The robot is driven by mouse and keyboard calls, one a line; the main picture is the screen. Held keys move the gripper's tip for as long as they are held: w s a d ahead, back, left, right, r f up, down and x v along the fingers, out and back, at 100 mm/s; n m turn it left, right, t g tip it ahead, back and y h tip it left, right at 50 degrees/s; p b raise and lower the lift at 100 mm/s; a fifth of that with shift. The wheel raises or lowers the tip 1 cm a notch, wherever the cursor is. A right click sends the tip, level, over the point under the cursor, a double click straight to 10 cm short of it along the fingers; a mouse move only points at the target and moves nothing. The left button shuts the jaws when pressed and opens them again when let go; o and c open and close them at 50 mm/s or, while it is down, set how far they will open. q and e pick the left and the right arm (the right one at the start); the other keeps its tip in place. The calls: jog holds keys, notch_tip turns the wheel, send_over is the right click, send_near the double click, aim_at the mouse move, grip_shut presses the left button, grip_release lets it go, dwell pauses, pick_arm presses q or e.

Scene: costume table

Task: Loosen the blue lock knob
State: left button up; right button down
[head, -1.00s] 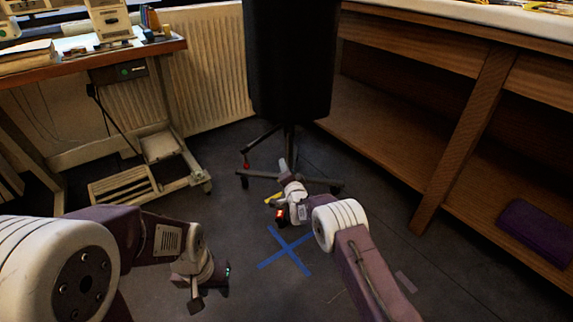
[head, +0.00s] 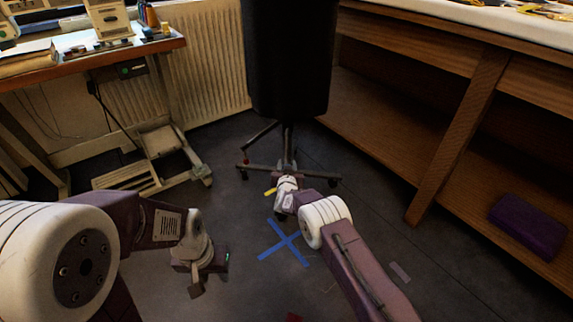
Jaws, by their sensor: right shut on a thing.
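A black form (head: 288,60) stands upright on a dark pole with a wheeled base (head: 262,168) in the middle of the head view. My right gripper (head: 287,180) is at the foot of the pole, low over the base. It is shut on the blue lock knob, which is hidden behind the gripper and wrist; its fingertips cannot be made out. My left gripper (head: 196,288) hangs low over the floor at the lower left, well apart from the stand. Its jaws are too unclear to tell open from shut.
A blue tape cross (head: 284,243) marks the floor in front of the stand. A desk (head: 90,58) stands at the left, before a radiator (head: 212,65). A wooden table with a low shelf (head: 385,140) stands at the right, with a purple folded thing (head: 527,226) on it.

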jog(key=shift+f+n+h, duration=0.1)
jog(key=shift+n+h, duration=0.3)
jog(key=shift+n, duration=0.7)
jog(key=n+h+b, duration=0.1)
jog(key=n, duration=0.1)
jog(key=shift+d+n, duration=0.15)
jog(key=shift+n, duration=0.25)
jog(key=n+b, duration=0.1)
jog(key=n, duration=0.1)
jog(key=n+h+b, duration=0.1)
jog(key=n, duration=0.1)
jog(key=shift+d+t+h+b, duration=0.15)
jog(key=shift+t+h+b, duration=0.15)
jog(key=shift+r+n+t+h+b, duration=0.25)
jog(key=shift+n+b, duration=0.25)
jog(key=shift+n, duration=0.5)
jog(key=c, duration=0.9)
grip_release()
